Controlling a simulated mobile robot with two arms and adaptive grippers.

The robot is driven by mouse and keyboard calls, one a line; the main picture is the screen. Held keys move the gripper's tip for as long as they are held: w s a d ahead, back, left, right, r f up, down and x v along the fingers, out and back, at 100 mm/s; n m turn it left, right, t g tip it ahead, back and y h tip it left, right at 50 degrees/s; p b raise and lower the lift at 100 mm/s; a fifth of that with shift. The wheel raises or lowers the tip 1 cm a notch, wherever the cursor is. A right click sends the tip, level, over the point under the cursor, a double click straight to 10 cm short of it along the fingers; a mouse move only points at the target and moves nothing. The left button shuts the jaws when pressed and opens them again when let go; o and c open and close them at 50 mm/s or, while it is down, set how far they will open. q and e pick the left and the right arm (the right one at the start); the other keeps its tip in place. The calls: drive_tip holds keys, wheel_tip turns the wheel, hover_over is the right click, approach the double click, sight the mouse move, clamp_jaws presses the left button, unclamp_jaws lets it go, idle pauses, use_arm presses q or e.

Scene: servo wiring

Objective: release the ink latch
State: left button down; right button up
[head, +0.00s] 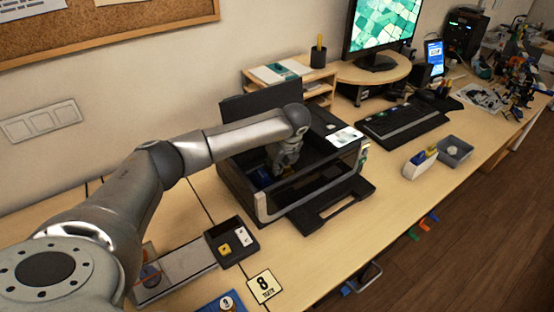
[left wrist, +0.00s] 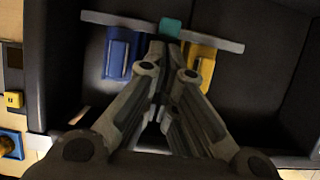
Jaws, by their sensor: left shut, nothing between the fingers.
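A dark printer (head: 358,190) stands open on the desk, its front tray folded down. My left gripper (head: 279,170) reaches into it from above and is shut and empty. In the left wrist view the same gripper (left wrist: 166,72) points at a grey bar (left wrist: 115,19) crossing the bay, with a small teal piece (left wrist: 170,27) at its middle. A blue cartridge (left wrist: 118,50) sits left of the fingers and a yellow cartridge (left wrist: 201,62) right, partly hidden. Whether the fingertips touch the bar or the teal piece I cannot tell. My right gripper is not in view.
The printer's inner walls (left wrist: 262,60) surround the gripper. A small black tray (head: 238,256) with a yellow and a white piece stands front left of the printer. A keyboard (head: 402,122) and a grey bin (head: 455,150) are to the right.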

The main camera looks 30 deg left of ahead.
use_arm(q)
drive_tip(key=shift+a+f, duration=0.1)
drive_tip(key=shift+w+a+f+b, duration=0.1)
drive_tip(key=shift+w+a+b, duration=0.2)
drive_tip(key=shift+a+b, duration=0.4)
drive_tip(key=shift+w+a+b, duration=0.2)
drive_tip(key=shift+a+b, duration=0.1)
drive_tip(key=shift+a, duration=0.15)
drive_tip(key=shift+r, duration=0.2)
